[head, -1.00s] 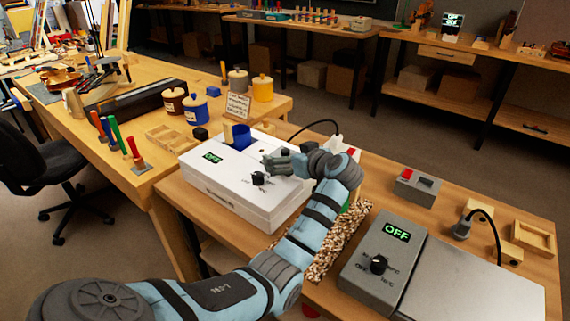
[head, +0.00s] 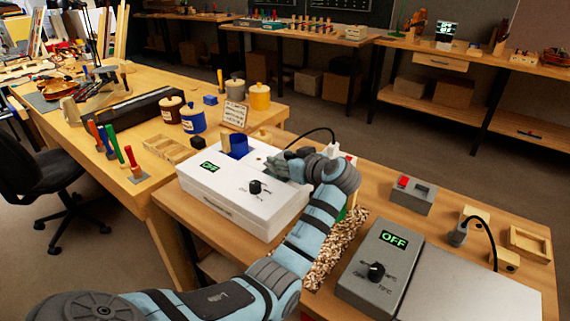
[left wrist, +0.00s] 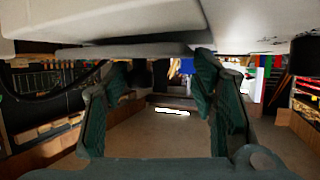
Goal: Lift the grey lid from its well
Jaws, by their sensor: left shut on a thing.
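The white box (head: 224,209) stands on the near bench, with a lit OFF display and a black knob (head: 255,187) on its top. My left gripper (head: 274,162) is above the right back part of the box top, its fingers pointing left. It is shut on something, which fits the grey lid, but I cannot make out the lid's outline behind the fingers. In the left wrist view the dark green fingers (left wrist: 158,88) stand apart, with the pale box above them in the picture. The lid's well is not clearly visible. My right gripper is not in view.
A blue container (head: 237,146) sits in the box top, left of my gripper. A black cable (head: 316,131) arches behind it. A grey unit (head: 380,262) with an OFF display and a speckled strip (head: 337,250) lie to the right. A grey switch box (head: 412,195) is further back.

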